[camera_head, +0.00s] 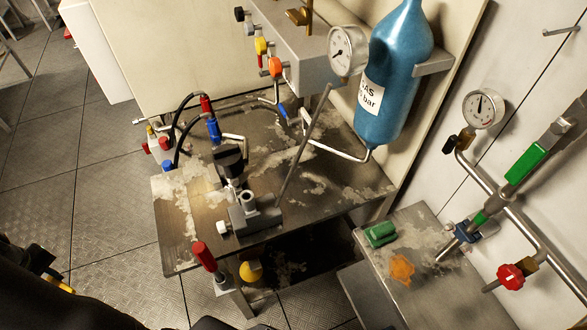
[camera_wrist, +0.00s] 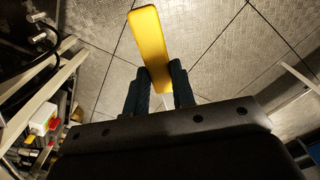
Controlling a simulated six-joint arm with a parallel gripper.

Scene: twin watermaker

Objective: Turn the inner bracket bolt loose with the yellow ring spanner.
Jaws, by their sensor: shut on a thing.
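My gripper (camera_wrist: 156,70) is shut on the yellow ring spanner (camera_wrist: 148,40), whose flat yellow length sticks out beyond the dark fingers in the wrist view. Its ring end cannot be made out. In the head view a small yellow part of the spanner (camera_head: 58,284) shows beside my dark arm at the lower left, over the floor and apart from the bench. A grey metal bracket block (camera_head: 254,218) with a round fitting on top stands at the front of the bench. I cannot tell which part of it is the inner bolt.
The metal bench (camera_head: 180,225) carries hoses and valves. A red-handled part (camera_head: 203,256) stands at its front edge. A blue cylinder (camera_head: 392,85) and a gauge (camera_head: 348,50) rise behind.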

